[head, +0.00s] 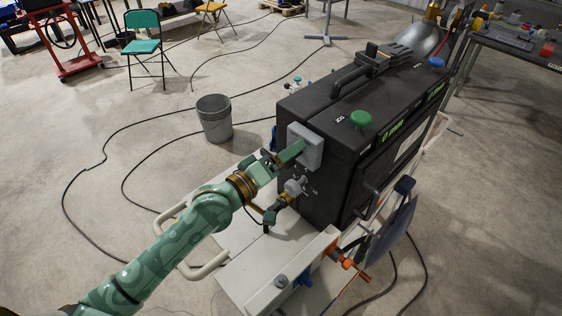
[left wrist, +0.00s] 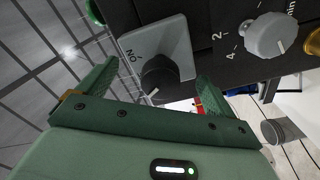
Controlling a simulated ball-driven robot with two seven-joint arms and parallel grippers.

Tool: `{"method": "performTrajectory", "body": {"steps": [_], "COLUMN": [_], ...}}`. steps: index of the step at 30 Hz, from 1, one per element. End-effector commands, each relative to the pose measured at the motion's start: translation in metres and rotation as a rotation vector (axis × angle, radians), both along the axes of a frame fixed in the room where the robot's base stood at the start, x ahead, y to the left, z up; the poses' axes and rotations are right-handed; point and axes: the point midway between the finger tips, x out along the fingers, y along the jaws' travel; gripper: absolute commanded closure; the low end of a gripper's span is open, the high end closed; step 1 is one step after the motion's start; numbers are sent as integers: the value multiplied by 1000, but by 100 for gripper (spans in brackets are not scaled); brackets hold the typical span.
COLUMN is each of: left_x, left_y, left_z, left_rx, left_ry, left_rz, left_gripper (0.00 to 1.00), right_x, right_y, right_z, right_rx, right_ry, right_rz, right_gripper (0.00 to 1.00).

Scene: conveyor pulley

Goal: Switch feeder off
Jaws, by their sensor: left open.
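The feeder (head: 350,125) is a black box-shaped machine on a white bench. A grey switch box (head: 312,145) sits on its near face. In the left wrist view this shows as a grey plate (left wrist: 172,38) marked ON, with a dark rotary knob (left wrist: 160,76). My left gripper (head: 288,152) is at the switch box in the head view. In the left wrist view its open fingers (left wrist: 158,74) stand on either side of the dark knob. I cannot tell whether they touch it. The knob is hidden in the head view. My right gripper is not in view.
A grey dial knob (left wrist: 268,37) with numbers sits beside the switch plate. A green button (head: 361,119) is on top of the feeder. The white bench (head: 235,262) lies below. A grey bucket (head: 214,118) and cables stand on the floor to the left.

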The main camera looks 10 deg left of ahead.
Motion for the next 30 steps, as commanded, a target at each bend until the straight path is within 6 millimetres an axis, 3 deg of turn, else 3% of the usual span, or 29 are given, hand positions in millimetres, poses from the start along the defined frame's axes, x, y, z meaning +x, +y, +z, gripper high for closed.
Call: {"method": "performTrajectory", "body": {"steps": [9,24,30], "left_x": [-2,-50,-59], "left_y": [2,34,39], "left_z": [0,0,0], "left_rx": [2,4,2], "left_ry": [0,0,-1], "left_rz": [1,0,0], "left_gripper": [0,0,0], "right_x": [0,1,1], "right_y": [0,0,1], "right_z": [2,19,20], "right_rx": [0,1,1], "right_ry": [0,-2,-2], "right_rz": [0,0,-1], "right_gripper": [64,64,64]}}
